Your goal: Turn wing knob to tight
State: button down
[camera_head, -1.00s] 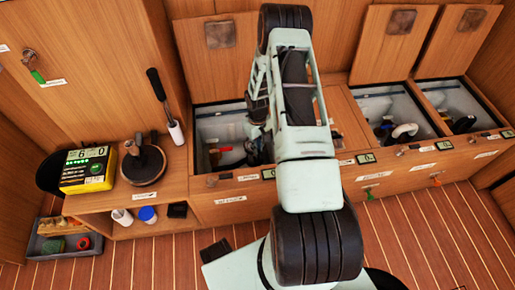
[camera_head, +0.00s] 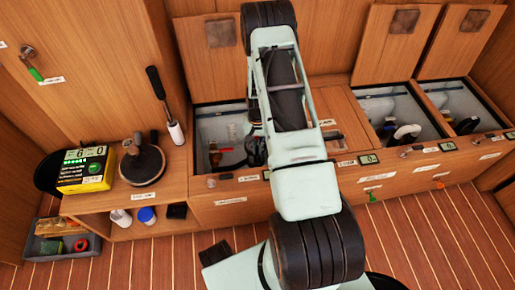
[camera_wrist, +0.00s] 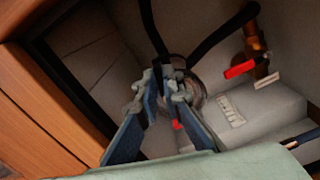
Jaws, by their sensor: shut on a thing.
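My gripper (camera_wrist: 167,84) reaches down into an open locker compartment. In the wrist view its two fingers close on a small dark piece (camera_wrist: 170,68), which I take to be the wing knob; the fingers hide most of it. A round greyish body (camera_wrist: 197,92) sits just behind the fingertips, with dark hoses (camera_wrist: 225,34) nearby. Whether the knob is tight cannot be seen.
A brass valve with a red handle (camera_wrist: 240,69) stands right of the fingers. It also shows in the head view (camera_head: 215,155). The compartment's wooden edge (camera_wrist: 50,105) is close on the left. A yellow meter (camera_head: 86,170) stands on the left shelf.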

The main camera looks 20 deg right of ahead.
dwell(0.3)
jog(key=c, duration=2.1)
grip_release()
notch_tip(320, 180, up, 12)
jog(key=shift+r, duration=0.1)
